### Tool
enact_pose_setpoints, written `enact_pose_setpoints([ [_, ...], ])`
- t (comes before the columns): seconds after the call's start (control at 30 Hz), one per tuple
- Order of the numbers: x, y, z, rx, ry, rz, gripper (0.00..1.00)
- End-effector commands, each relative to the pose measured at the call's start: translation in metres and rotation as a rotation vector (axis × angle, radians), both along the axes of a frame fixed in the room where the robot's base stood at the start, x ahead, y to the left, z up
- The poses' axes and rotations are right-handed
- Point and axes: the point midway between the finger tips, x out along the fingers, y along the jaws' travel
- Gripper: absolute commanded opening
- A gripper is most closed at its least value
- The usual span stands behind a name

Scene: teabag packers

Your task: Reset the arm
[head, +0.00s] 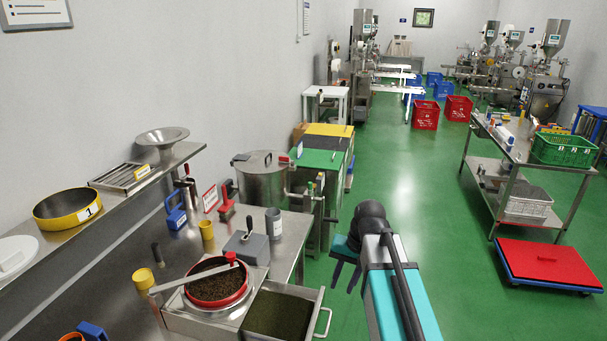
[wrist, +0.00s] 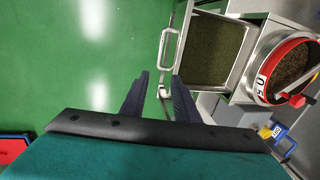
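My gripper (head: 345,277) hangs over the green floor, just right of the steel worktable, with its dark fingers pointing down. In the wrist view my gripper (wrist: 159,84) shows its two fingers apart, with nothing between them. My teal arm reaches in from the bottom of the head view. Beyond the fingers in the wrist view is the handle (wrist: 168,48) of an open drawer (wrist: 236,80) filled with green-brown leaf. The same drawer (head: 319,297) shows at the bottom of the head view.
A red-rimmed sieve (head: 246,293) of dark tea sits beside the drawer. A steel pot (head: 262,182) and coloured-lid bins (head: 328,142) stand behind. A red-topped dolly (head: 548,260) and a steel table (head: 510,145) are at right. The green floor (head: 440,215) between is clear.

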Motion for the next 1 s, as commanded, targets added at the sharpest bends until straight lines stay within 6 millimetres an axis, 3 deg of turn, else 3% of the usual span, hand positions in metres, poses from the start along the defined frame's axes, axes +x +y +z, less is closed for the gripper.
enact_pose_setpoints([
  [0.17, -0.004, -0.001, -0.023, -0.014, 0.004, 0.017, 0.28],
  [0.6, -0.031, -0.007, -0.126, -0.095, 0.013, 0.123, 0.28],
  [1.0, -0.067, -0.015, -0.207, -0.164, 0.024, 0.237, 0.28],
])
